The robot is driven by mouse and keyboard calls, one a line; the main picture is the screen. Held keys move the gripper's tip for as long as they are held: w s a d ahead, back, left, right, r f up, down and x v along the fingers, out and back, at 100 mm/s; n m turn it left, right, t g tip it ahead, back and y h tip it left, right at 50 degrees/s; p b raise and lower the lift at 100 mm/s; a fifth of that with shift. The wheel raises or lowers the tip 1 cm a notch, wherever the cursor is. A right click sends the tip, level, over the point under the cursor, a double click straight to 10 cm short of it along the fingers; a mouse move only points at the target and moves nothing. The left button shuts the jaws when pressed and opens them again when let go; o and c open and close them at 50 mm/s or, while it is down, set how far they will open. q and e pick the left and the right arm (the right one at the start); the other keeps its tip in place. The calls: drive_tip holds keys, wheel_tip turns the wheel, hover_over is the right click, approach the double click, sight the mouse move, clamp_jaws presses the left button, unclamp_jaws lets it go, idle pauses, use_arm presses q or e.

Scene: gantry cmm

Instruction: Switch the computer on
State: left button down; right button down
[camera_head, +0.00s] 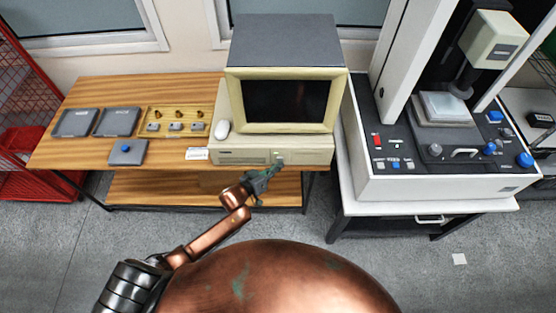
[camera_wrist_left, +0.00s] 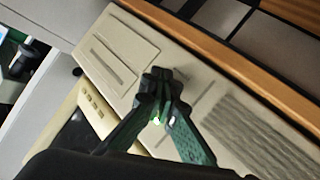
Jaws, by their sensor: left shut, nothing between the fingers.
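The computer is a beige desktop case (camera_head: 240,156) on the wooden bench, with a boxy monitor (camera_head: 238,103) on top. The monitor's screen (camera_head: 285,101) is dark. My left gripper (camera_head: 278,165) is shut and empty, its tips at the right part of the case front. In the left wrist view, the shut fingertips (camera_wrist_left: 160,80) lie over the beige case front (camera_wrist_left: 125,55), which shows a drive slot and a ribbed vent. A small bright greenish spot shows between the fingers. The fingers hide part of the front, and I cannot tell whether they touch it. My right gripper is not in view.
A white measuring machine (camera_head: 430,185) stands close on the right. A red crate (camera_head: 25,175) is at far left.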

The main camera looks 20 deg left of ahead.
use_arm(q)
drive_tip(key=shift+s, duration=0.2)
drive_tip(key=s+p, duration=0.1)
drive_tip(key=s, duration=0.1)
drive_tip(key=s+d+p, duration=0.1)
drive_tip(key=s+p, duration=0.1)
drive_tip(key=s, duration=0.1)
drive_tip(key=shift+s+d, duration=0.3)
drive_tip(key=shift+d, duration=0.1)
drive_tip(key=shift+w, duration=0.15)
idle(1.3)
